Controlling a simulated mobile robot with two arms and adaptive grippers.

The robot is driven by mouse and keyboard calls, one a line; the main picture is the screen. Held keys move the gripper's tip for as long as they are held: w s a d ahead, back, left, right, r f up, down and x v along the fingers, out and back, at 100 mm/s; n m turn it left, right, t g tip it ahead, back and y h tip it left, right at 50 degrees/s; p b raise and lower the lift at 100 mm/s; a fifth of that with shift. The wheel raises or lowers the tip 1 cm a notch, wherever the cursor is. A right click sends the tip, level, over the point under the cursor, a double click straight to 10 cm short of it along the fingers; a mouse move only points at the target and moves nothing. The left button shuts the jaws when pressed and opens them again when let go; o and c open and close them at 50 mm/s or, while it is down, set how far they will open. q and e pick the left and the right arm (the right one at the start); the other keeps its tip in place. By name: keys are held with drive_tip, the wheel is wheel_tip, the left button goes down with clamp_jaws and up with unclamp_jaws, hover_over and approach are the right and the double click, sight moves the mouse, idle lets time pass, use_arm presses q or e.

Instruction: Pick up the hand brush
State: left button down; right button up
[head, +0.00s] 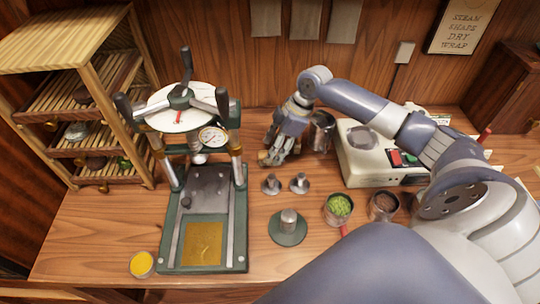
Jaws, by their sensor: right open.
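My right gripper (280,152) reaches in from the right, points down over the back middle of the table and is open. A small tan piece shows at its fingertips, low against the table; I cannot tell whether it is part of the hand brush or of the gripper. No hand brush can be made out clearly elsewhere, and the gripper and arm hide part of the table. My left gripper is not in view.
A green press (215,195) stands left of the gripper, beside a wooden rack (100,75). A metal pitcher (322,132) and a cream machine (365,165) stand right of the gripper. Small metal weights (271,184), a green-based weight (288,232) and bowls (338,205) lie in front.

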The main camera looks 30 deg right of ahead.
drive_tip(key=shift+x, duration=1.6)
drive_tip(key=shift+c, duration=0.6)
drive_tip(key=shift+r, duration=0.1)
drive_tip(key=c, duration=1)
drive_tip(key=shift+c, duration=0.2)
wheel_tip(320, 180, up, 10)
drive_tip(key=shift+b, duration=0.6)
